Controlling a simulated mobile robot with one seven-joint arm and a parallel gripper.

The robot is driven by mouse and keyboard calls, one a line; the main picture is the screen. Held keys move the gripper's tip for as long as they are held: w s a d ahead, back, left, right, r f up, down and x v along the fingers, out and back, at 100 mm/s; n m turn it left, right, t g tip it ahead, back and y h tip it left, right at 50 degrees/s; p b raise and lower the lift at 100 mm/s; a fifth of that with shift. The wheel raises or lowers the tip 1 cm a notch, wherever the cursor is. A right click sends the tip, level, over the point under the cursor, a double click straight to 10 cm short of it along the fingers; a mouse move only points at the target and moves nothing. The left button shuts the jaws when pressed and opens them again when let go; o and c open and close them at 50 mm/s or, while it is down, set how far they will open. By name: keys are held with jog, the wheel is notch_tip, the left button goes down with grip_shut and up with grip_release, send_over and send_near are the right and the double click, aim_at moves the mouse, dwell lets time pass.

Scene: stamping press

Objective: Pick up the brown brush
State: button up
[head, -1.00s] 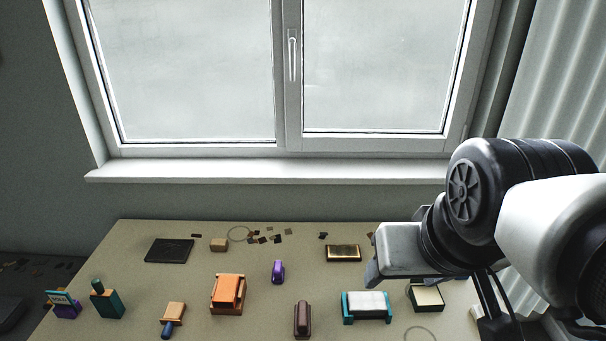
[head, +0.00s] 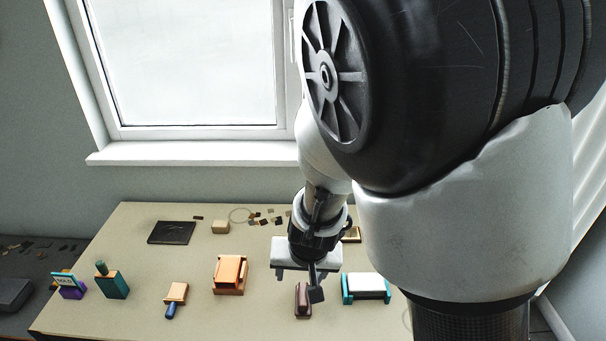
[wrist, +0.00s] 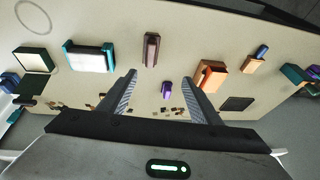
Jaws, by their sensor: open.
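The brown brush (head: 302,303) is a dark brown, long, narrow piece lying on the beige table (head: 130,240), near its front edge. My gripper (head: 298,276) hangs over the table at the brush and hides part of it in the head view. In the wrist view the brush (wrist: 151,50) lies ahead of and between the fingertips, slightly left of centre. The two fingers of my gripper (wrist: 157,78) stand apart with nothing between them that they touch.
A teal-and-white piece (head: 366,287) lies just right of the brush. An orange block (head: 229,273) stands to its left. A tan-and-blue piece (head: 175,298) and a black pad (head: 172,232) lie further left.

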aim_at(303, 294)
jog(key=shift+h, duration=0.5)
jog(key=b+x, duration=0.2)
jog(key=x, duration=0.3)
jog(key=b+x, duration=0.2)
jog(key=x, duration=0.3)
jog(key=b+x, duration=0.2)
jog(key=x, duration=0.3)
jog(key=shift+w+d+f, duration=0.1)
jog(key=shift+d+f, duration=0.05)
jog(key=shift+d, duration=0.15)
jog(key=b+x, duration=0.2)
jog(key=x, duration=0.2)
jog(key=shift+d+f, duration=0.1)
jog(key=shift+f, duration=0.3)
jog(key=shift+w+f+t, duration=0.15)
jog(key=shift+f+t, duration=0.15)
jog(key=c, duration=1.2)
jog(key=shift+r, duration=0.1)
notch_tip(303, 294, up, 10)
jog(key=p, duration=0.4)
